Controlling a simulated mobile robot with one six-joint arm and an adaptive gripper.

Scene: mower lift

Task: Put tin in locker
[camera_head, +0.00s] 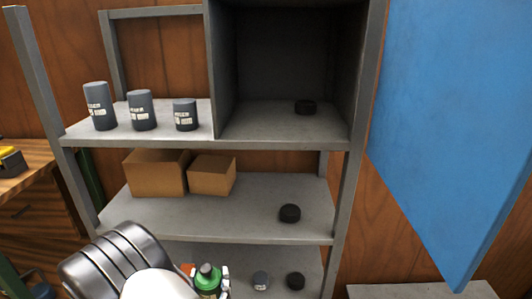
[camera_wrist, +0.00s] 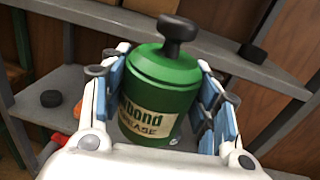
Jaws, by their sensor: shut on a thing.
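A green tin (camera_wrist: 165,80) with a dark knob on top and a cream label fills the middle of the wrist view. My gripper (camera_wrist: 163,100) is shut on it, with a blue-padded finger on each side. In the head view the green tin (camera_head: 206,284) shows at the bottom, upright in my gripper (camera_head: 208,272), in front of the lower shelf. An open-fronted dark grey compartment (camera_head: 275,55), possibly the locker, stands at the upper right of the shelving. A black puck lies on its floor.
Several dark labelled canisters (camera_head: 140,112) stand on the upper shelf. Two cardboard boxes (camera_head: 157,173) and a black puck (camera_head: 290,213) are on the middle shelf. A large blue panel (camera_head: 455,120) hangs at right.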

